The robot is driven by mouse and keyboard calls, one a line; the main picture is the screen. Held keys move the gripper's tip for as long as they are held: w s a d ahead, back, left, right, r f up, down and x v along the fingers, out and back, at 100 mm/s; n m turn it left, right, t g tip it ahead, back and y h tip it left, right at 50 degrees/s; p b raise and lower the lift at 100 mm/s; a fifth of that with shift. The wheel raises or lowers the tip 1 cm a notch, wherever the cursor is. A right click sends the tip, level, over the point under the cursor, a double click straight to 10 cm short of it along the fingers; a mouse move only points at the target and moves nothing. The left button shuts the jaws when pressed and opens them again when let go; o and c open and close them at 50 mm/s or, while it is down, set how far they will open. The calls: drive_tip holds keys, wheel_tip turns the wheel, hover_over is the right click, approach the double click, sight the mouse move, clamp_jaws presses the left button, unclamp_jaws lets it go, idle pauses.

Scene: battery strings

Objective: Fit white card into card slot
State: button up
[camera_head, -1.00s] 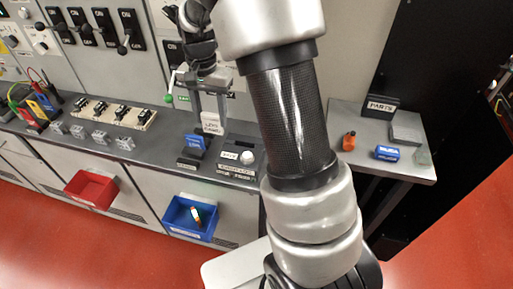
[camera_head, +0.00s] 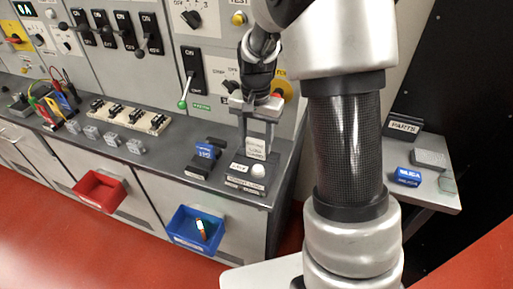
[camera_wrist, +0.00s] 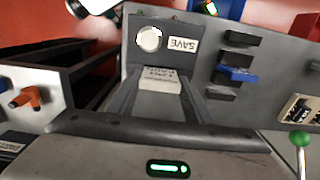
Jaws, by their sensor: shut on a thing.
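The white card (camera_head: 256,147), with dark lettering, is upright between the fingers of my gripper (camera_head: 257,138). It also shows in the wrist view (camera_wrist: 160,80), between the two grey fingers. My gripper is shut on it. The card is low over the counter's right end, right behind the round white button (camera_head: 258,171) beside a SAVE label. I cannot make out the card slot opening; the card and fingers cover the area behind the button. Whether the card's lower edge touches the panel cannot be told.
Left of my gripper, a blue card (camera_head: 206,151) stands among black holders (camera_head: 195,171). A green-knobbed lever (camera_head: 183,104) sticks out from the wall panel behind. Blue (camera_head: 184,239) and red (camera_head: 99,207) bins hang below the counter. A side table (camera_head: 445,198) stands right.

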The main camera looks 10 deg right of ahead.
drive_tip(key=shift+f, duration=1.3)
drive_tip(key=shift+f, duration=0.2)
drive_tip(key=o, duration=1)
drive_tip(key=shift+o, duration=0.2)
